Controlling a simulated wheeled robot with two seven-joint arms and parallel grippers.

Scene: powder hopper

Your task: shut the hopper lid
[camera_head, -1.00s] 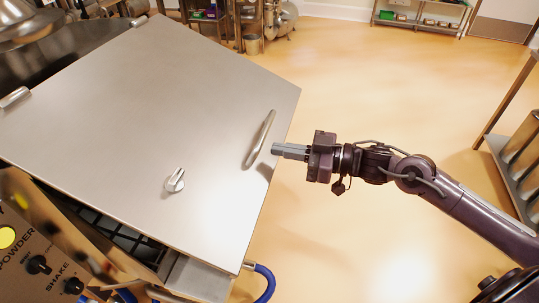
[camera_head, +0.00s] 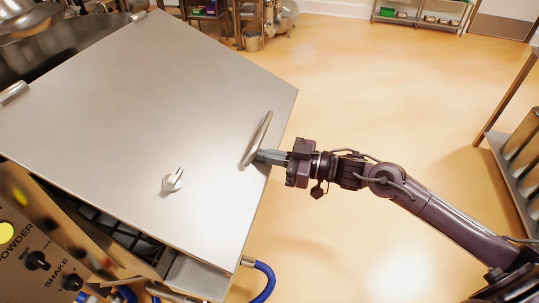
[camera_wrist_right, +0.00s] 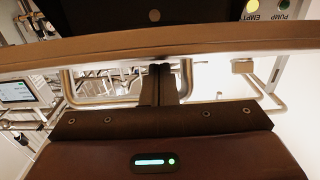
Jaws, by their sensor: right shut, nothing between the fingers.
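The hopper lid (camera_head: 130,110) is a large brushed-steel plate hinged on its left side. It is partly open and tilted, with a gap at its near edge showing a dark grid (camera_head: 110,228) below. A bar handle (camera_head: 258,138) stands near its right edge, and a small knob latch (camera_head: 173,180) sits on its face. My right gripper (camera_head: 258,156) is shut and empty, its fingertips at the lid's right edge beside the handle. In the right wrist view the shut fingers (camera_wrist_right: 160,76) reach the lid's edge (camera_wrist_right: 225,39); contact is unclear. My left gripper is out of view.
A control panel (camera_head: 38,245) with knobs and a yellow button is at lower left. A blue hose (camera_head: 266,280) hangs below the lid's near corner. A metal rack (camera_head: 520,140) stands at the right. The floor between is clear.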

